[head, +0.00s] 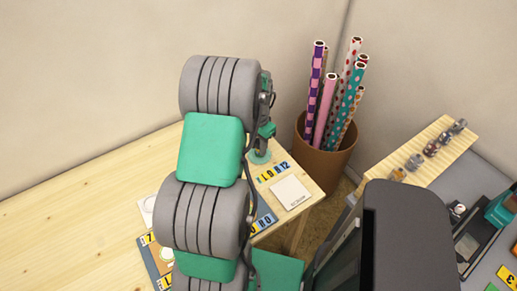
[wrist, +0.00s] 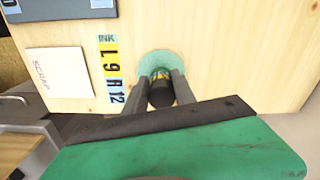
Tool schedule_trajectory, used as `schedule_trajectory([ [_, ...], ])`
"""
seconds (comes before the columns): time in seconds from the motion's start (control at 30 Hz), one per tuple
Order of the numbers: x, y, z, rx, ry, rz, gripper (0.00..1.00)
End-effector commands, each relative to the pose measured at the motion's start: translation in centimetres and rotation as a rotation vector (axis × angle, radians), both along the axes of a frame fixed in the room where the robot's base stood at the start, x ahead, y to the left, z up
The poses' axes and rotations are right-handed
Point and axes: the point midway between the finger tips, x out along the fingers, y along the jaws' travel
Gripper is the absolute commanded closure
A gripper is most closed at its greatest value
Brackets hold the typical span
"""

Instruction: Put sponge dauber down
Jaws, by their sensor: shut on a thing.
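In the head view the teal spot (head: 259,157) lies near the table's far right corner, beside my arm, and the dauber cannot be made out.
A white scrap card (wrist: 60,80) and an ink label strip (wrist: 110,70) lie left of the spot. The table (head: 70,230) has free room at left. A brown bin (head: 325,160) of patterned rolls stands beyond the table's right edge. Another surface with small items is at right.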

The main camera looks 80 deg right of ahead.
Motion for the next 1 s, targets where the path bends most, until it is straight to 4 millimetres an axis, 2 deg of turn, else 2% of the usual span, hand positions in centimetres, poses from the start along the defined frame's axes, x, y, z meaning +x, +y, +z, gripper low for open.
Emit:
schedule_trajectory([
  [0.23, 0.0, 0.0, -0.3, 0.0, 0.0, 0.0, 0.98],
  [0.27, 0.0, 0.0, -0.1, 0.0, 0.0, 0.0, 0.66],
  [0.5, 0.0, 0.0, -0.1, 0.0, 0.0, -0.001, 0.47],
  [0.7, 0.0, 0.0, -0.1, 0.0, 0.0, 0.0, 0.47],
  [0.83, 0.0, -0.1, 0.6, -0.002, 0.0, 0.0, 0.47],
  [1.0, 0.0, -0.2, 4.0, -0.007, -0.001, 0.0, 0.47],
])
